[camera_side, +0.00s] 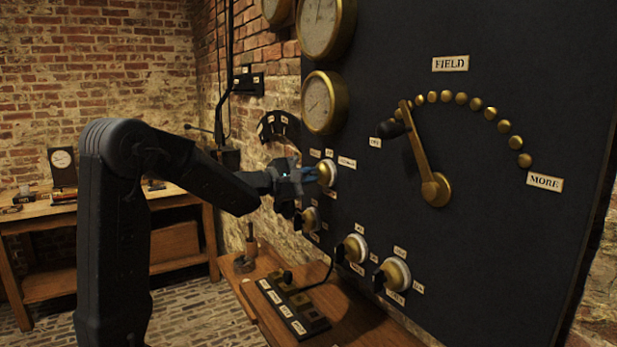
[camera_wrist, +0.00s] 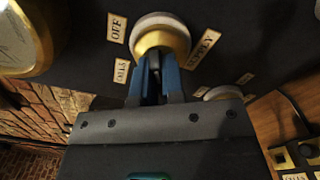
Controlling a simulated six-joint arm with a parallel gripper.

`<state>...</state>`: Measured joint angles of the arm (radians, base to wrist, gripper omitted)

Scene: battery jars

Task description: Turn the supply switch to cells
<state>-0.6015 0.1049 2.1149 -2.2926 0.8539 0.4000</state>
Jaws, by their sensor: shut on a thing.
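The supply switch (camera_side: 327,172) is a brass knob on a pale round base, on the dark upright panel. It also shows in the wrist view (camera_wrist: 163,42), beside a SUPPLY plate (camera_wrist: 203,48), an OFF plate (camera_wrist: 116,28) and a smaller plate (camera_wrist: 122,71) that seems to read CELLS. My gripper (camera_side: 311,174) reaches it from the left, its blue fingers also in the wrist view (camera_wrist: 154,76). The fingers are shut on the switch's handle, which they mostly hide, so its pointing direction cannot be told.
Other brass switches sit lower on the panel, one close below my gripper (camera_side: 308,220) and two to the right (camera_side: 352,248), (camera_side: 393,275). Gauges (camera_side: 325,102) hang above. A large FIELD lever (camera_side: 420,155) is at right. A wooden bench (camera_side: 370,325) with a cable block (camera_side: 292,305) stands below.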

